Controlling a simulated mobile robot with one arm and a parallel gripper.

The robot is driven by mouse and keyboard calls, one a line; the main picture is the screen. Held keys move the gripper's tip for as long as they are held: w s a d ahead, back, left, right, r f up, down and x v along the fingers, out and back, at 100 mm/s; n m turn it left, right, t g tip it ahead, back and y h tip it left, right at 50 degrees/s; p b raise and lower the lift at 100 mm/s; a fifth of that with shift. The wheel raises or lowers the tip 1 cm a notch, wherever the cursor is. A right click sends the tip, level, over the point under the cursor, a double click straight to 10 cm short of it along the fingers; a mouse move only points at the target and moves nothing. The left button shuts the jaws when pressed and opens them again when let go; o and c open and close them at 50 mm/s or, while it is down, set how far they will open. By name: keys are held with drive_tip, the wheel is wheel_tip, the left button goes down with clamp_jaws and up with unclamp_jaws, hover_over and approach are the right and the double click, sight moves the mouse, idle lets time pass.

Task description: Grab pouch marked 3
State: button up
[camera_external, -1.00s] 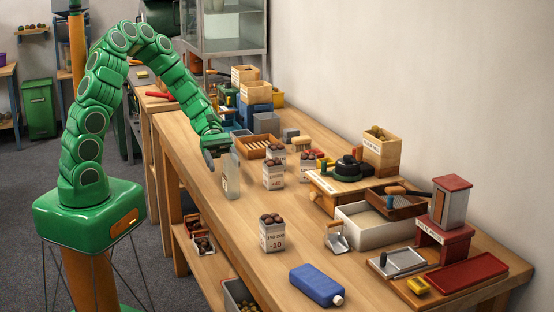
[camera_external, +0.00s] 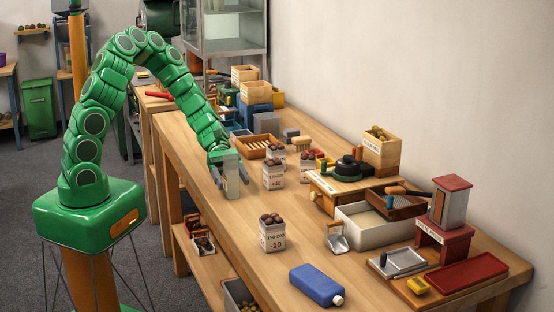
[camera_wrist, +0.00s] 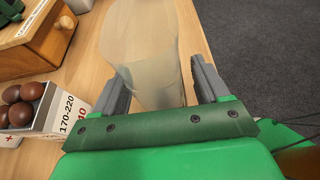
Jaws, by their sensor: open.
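A pale, see-through pouch (camera_external: 232,190) stands upright on the wooden table near its left edge. In the wrist view the pouch (camera_wrist: 155,60) fills the space between my two grey fingers. No number can be read on it from here. My gripper (camera_external: 227,172) is lowered over the pouch from above. In the wrist view my gripper (camera_wrist: 160,75) is open, with one finger on each side of the pouch. I cannot tell whether either finger touches it. The pouch's lower part is partly hidden by my gripper.
A chestnut box marked 170-220 (camera_external: 273,181) stands close by, to the right in the external view. It also shows in the wrist view (camera_wrist: 66,115). Another chestnut box marked -10 (camera_external: 273,241) stands nearer the front. A blue bottle (camera_external: 316,286) lies at the front. Bare wood lies between them.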

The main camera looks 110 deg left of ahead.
drive_tip(key=c, duration=1)
drive_tip(key=shift+r, duration=0.15)
drive_tip(key=shift+c, duration=0.2)
drive_tip(key=shift+r, duration=4.9)
